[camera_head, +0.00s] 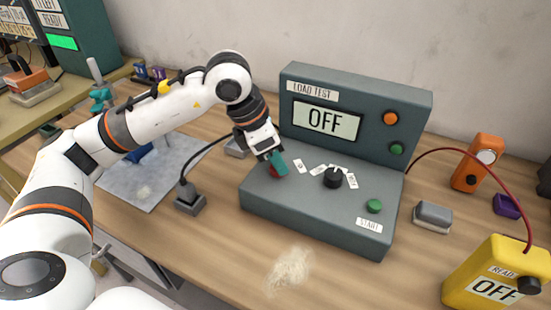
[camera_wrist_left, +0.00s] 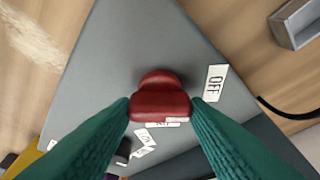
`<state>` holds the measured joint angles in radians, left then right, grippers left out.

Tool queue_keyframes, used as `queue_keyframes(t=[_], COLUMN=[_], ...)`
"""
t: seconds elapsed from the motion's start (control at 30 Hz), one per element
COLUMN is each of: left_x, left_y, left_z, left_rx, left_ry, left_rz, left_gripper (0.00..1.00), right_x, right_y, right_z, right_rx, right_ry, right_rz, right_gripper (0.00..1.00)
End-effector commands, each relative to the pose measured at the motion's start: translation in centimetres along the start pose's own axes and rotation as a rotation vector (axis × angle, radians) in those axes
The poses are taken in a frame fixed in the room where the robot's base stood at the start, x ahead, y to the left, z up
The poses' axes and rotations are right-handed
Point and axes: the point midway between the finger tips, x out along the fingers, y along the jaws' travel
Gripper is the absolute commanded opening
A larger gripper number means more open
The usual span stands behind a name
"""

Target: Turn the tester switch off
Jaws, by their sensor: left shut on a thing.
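The grey load tester (camera_head: 325,205) stands on the table, with its upright panel at the back. Its display (camera_head: 326,120) reads OFF. A red switch knob (camera_head: 272,172) sits at the left of its sloped deck, mostly hidden by my left gripper (camera_head: 277,163). In the left wrist view the red knob (camera_wrist_left: 160,98) lies between the teal fingertips, and my left gripper (camera_wrist_left: 160,108) is shut on it. A white OFF label (camera_wrist_left: 215,83) is beside the knob. My right gripper is in neither view.
A black dial (camera_head: 333,178) with several labels and a green START button (camera_head: 374,206) are on the deck. A yellow meter (camera_head: 497,275) reading OFF stands at right. A grey block with a cable (camera_head: 189,200) is left of the tester. The front table is mostly clear.

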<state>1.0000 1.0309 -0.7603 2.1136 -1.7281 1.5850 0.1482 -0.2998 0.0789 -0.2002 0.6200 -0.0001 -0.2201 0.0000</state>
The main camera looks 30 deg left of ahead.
Motion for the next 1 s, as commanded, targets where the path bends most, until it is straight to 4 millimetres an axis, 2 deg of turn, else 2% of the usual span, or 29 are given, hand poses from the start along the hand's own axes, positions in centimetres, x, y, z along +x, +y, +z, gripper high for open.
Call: queue_keyframes(t=[0.7, 0.73, 0.8, 0.83, 1.0], left_x=[-0.13, -0.13, -0.11, -0.11, -0.06], left_y=[-0.04, -0.04, -0.03, -0.03, 0.01], left_z=[-0.06, -0.06, -0.05, -0.05, -0.02], left_rx=[-0.07, -0.07, -0.069, -0.069, -0.068], left_ry=[0.002, 0.002, 0.001, 0.001, 0.0], left_rz=[-0.031, -0.031, -0.03, -0.03, -0.029], left_gripper=[0.19, 0.47, 0.58, 0.63, 0.64], right_x=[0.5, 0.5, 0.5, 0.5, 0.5], right_y=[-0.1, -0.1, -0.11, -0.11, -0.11], right_z=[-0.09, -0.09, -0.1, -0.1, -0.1], right_rx=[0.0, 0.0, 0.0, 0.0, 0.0], right_ry=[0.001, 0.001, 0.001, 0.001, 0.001], right_rz=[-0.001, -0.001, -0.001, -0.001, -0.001], right_gripper=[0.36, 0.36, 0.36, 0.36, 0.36])
